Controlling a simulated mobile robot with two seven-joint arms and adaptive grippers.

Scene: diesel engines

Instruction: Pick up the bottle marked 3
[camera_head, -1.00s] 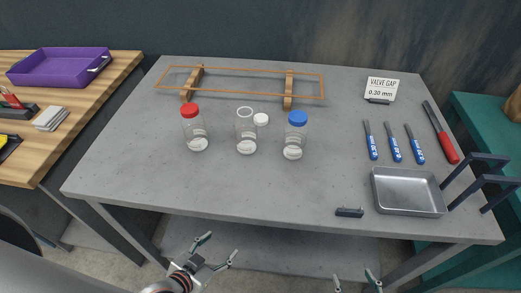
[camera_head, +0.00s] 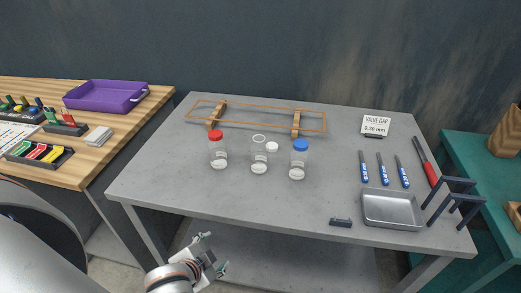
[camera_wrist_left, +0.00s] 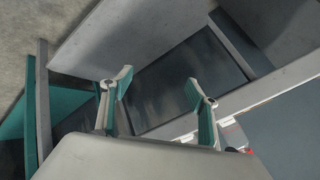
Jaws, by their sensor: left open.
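Three clear bottles stand upright in a row on the grey table (camera_head: 170,178). One has a red cap (camera_head: 216,136), the middle bottle (camera_head: 259,160) has an open top, and one has a blue cap (camera_head: 300,145). A loose white cap (camera_head: 272,147) lies beside the middle bottle. No number is readable on any bottle. My left gripper (camera_head: 214,253) is open and empty, in front of the table's front edge and well away from the bottles. The left wrist view shows its two spread fingers (camera_wrist_left: 160,88) with nothing between them. My right gripper is out of view.
A wooden frame (camera_head: 255,110) stands behind the bottles. A metal tray (camera_head: 392,210), a small dark block (camera_head: 340,222), blue-handled tools (camera_head: 381,168) and a sign (camera_head: 375,125) are on the right. A wooden bench (camera_head: 80,170) with a purple tray (camera_head: 105,96) stands left.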

